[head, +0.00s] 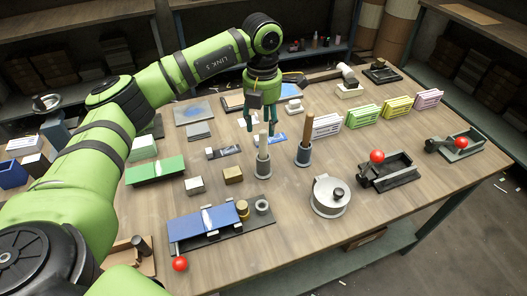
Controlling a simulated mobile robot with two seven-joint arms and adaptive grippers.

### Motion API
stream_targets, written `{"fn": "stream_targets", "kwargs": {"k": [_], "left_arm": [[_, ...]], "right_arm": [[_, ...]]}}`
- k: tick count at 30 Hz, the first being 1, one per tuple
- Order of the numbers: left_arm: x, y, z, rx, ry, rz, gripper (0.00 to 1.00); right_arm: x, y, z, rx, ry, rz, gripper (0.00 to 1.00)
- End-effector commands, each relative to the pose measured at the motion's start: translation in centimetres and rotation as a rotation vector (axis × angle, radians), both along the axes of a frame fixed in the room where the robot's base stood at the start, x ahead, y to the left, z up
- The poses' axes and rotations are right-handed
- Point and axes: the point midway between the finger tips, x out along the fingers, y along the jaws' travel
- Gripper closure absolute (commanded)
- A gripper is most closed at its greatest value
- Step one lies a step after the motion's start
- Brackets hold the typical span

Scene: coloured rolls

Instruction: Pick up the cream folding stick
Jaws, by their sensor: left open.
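A cream stick (264,141) stands upright in a small grey cup (263,167) near the middle of the table; it looks like the folding stick. My left gripper (262,128) points down just above and around the stick's top in the picture. Its fingers are apart, and I cannot tell whether the stick's tip is between them or in front of them. My right gripper is not in view.
A second cup (303,155) with a brown handle (308,129) stands close by on the right. A round metal pot (330,196) and a red-knobbed lever device (387,172) stand further right. Small blocks (233,175) lie on the left.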

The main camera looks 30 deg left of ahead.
Motion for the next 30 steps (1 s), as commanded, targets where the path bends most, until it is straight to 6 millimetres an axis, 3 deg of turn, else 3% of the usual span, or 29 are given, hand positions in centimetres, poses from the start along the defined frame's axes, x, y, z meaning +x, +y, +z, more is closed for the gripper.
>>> {"fn": "stream_targets", "kwargs": {"k": [2,5,10,17,18,21,30], "left_arm": [[-0.2,-0.1,-0.8,0.001,0.006,0.0,0.51],[-0.1,-0.2,-2.5,0.0,0.004,0.0,0.51],[-0.1,-0.2,-4.2,-0.001,0.001,-0.001,0.51],[0.0,-0.2,-4.4,0.0,-0.001,-0.001,0.51],[0.0,-0.2,-4.4,0.0,-0.001,-0.001,0.67],[0.0,-0.2,-4.3,0.0,-0.001,-0.001,1.0],[0.0,-0.2,-4.3,0.0,-0.001,-0.001,1.0]], "right_arm": [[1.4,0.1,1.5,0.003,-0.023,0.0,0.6],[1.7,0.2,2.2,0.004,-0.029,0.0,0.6],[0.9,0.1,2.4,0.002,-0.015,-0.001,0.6],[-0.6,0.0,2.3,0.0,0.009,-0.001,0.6],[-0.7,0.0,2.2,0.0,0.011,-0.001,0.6],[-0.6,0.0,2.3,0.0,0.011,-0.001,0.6],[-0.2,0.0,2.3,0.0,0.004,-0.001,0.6]]}}
